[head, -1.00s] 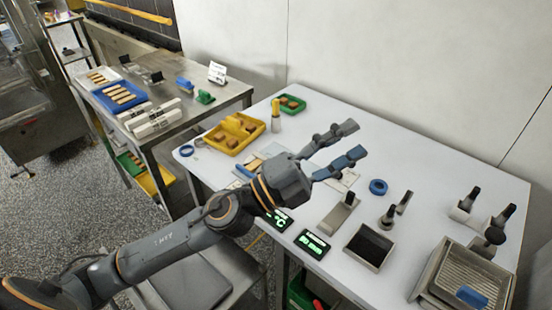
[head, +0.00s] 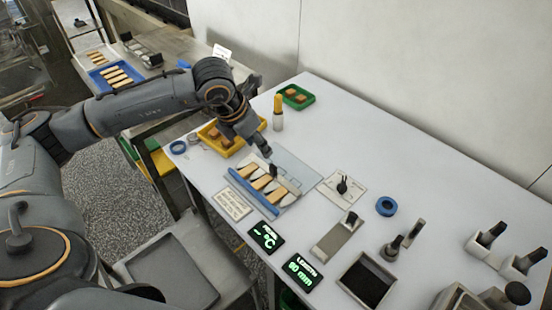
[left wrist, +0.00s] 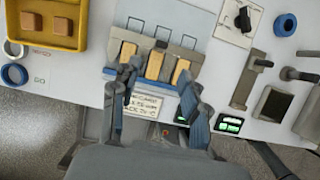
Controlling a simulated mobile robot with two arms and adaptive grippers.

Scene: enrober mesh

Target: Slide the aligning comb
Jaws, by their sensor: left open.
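The grey aligning comb (left wrist: 187,53) with its black upright knob lies across several golden bars (left wrist: 154,65) on a pale plate (head: 308,172). Its knob shows in the head view (head: 273,171), behind the bars. A blue rail (head: 256,196) runs along the bars' near ends. My left gripper (head: 264,148) is over the far left side of the plate, close above the comb area. In the left wrist view its two fingers (left wrist: 158,78) are spread apart and empty, over the near part of the bars. Whether they touch anything is unclear. My right gripper is out of view.
A yellow tray (head: 211,141) stands left of the plate and a green tray (head: 309,97) behind. A yellow-topped bottle (head: 278,113) stands behind. A dial plate (head: 343,189), blue ring (head: 386,206) and dark pan (head: 366,283) are to the right. Two displays (head: 267,237) sit at the front edge.

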